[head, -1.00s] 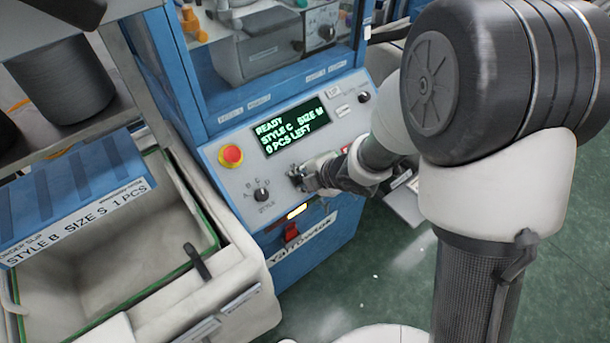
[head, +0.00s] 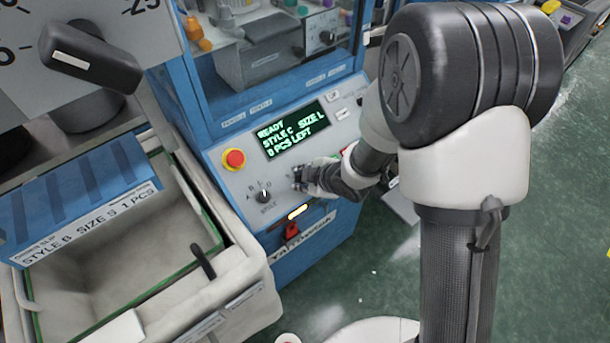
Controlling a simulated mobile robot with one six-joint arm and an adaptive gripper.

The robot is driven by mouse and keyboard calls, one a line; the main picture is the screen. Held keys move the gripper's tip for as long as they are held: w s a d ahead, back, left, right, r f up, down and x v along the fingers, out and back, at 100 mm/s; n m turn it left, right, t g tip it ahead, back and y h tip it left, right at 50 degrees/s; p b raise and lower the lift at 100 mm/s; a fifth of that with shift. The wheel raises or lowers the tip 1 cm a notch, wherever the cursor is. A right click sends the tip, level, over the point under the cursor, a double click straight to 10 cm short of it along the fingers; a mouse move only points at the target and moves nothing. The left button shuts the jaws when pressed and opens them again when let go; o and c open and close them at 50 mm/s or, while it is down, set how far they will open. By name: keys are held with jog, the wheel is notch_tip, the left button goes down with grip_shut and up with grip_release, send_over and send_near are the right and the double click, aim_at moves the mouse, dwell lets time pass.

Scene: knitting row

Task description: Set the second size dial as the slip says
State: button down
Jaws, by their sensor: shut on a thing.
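My gripper (head: 310,179) is shut on the size dial on the blue machine's sloping control panel (head: 230,188). The dial is hidden by the gripper, so I cannot read its pointer. The display (head: 295,129) above it reads READY, STYLE C, SIZE L, 0 PCS LEFT. The style dial (head: 264,196) is left of my gripper. An order slip (head: 85,226) at the left, above a bin, reads STYLE B, SIZE S, 1 PCS.
A red stop button (head: 234,159) sits left of the display. A red switch (head: 291,230) is below the panel. A black knob (head: 90,52) with a scale fills the upper left. The open bin (head: 203,262) stands left of the machine.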

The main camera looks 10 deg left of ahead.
jog(key=shift+m, duration=0.5)
jog(key=c, duration=1.3)
grip_release()
jog(key=shift+c, duration=0.2)
jog(key=shift+d+r, duration=0.1)
jog(key=shift+r, duration=0.05)
jog(key=v, duration=1.1)
jog(key=shift+s+r, duration=0.25)
jog(key=shift+r, duration=0.05)
jog(key=shift+d, duration=0.15)
